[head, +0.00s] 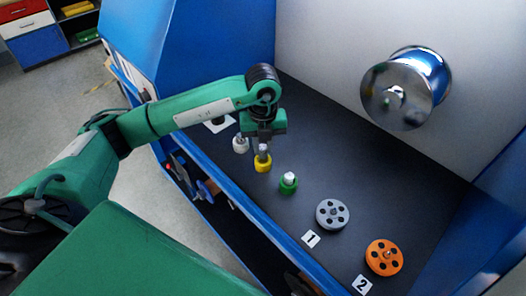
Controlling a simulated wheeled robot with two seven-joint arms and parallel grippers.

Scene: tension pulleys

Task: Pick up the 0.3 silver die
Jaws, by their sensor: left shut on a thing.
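My left gripper (264,146) points down over the dark work surface. It is shut on the small silver upper part (264,151) of a piece with a yellow base (263,164). The fingers hide some of that silver part. I cannot tell whether the base is lifted or still on the surface. A white-based piece (240,145) stands just left of the gripper. A green-based piece (288,185) with a whitish top stands to the right. No 0.3 marking is readable. My right gripper is not in view.
A grey pulley (333,215) by card 1 (311,239) and an orange pulley (384,257) by card 2 (362,284) lie to the right. A shiny metal spool (397,95) juts from the back wall. A blue frame (262,238) edges the surface. The surface's back middle is clear.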

